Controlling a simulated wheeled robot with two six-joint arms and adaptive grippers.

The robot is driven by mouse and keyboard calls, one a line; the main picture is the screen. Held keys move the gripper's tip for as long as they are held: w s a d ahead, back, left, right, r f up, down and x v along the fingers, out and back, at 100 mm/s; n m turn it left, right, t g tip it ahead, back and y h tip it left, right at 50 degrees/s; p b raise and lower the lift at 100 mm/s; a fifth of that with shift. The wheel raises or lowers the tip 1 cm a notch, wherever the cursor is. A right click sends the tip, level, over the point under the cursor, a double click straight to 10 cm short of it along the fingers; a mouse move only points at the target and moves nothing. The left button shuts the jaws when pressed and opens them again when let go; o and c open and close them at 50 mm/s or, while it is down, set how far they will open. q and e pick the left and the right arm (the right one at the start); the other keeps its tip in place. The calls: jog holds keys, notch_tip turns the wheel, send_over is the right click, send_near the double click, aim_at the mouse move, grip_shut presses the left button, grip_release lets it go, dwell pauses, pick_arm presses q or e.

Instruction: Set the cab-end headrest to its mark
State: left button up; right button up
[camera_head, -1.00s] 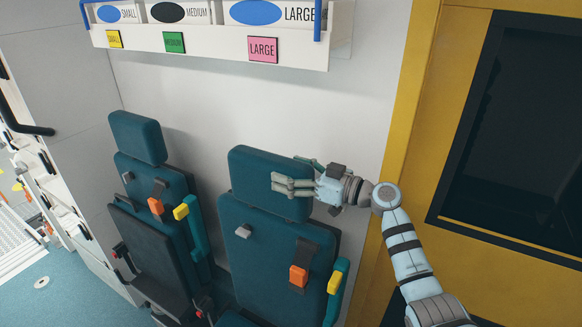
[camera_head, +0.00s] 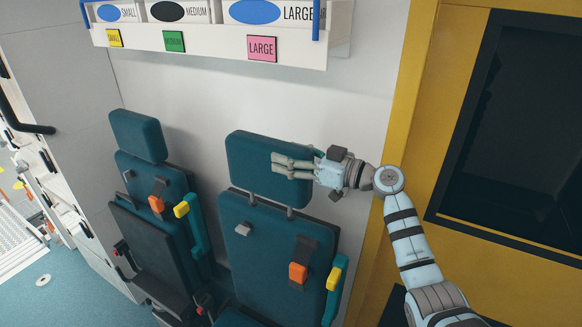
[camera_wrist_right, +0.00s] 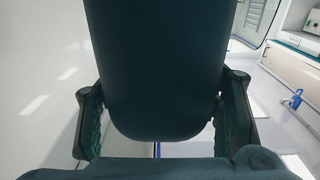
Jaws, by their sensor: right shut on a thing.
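The right-hand seat's headrest (camera_head: 255,160) is a dark teal padded block, raised above its seat back (camera_head: 265,245) on two thin posts (camera_head: 290,213). My right gripper (camera_head: 292,166) reaches in from the right and is shut on this headrest. In the right wrist view the headrest (camera_wrist_right: 160,60) fills the middle, with a ridged finger on each side. The other seat's headrest (camera_head: 138,136) sits low on its own seat back at the left. No height mark on the posts can be made out. My left gripper is not in view.
A white shelf (camera_head: 215,42) with size labels hangs on the wall above the seats. A yellow frame (camera_head: 403,90) with a dark window stands at the right. Seat belts with orange buckles (camera_head: 298,272) hang on the seat backs. The wall between headrests and shelf is clear.

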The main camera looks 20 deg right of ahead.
notch_tip(320, 180, up, 7)
jog(key=shift+p, duration=0.5)
jog(key=o, duration=1.6)
jog(key=shift+o, duration=0.2)
jog(key=shift+f, duration=0.1)
jog(key=shift+s+d+f, duration=0.1)
jog(key=shift+d, duration=0.05)
jog(key=v, duration=1.1)
jog(key=shift+s+d, duration=0.2)
jog(key=shift+s, duration=0.15)
jog(key=shift+w+a, duration=0.1)
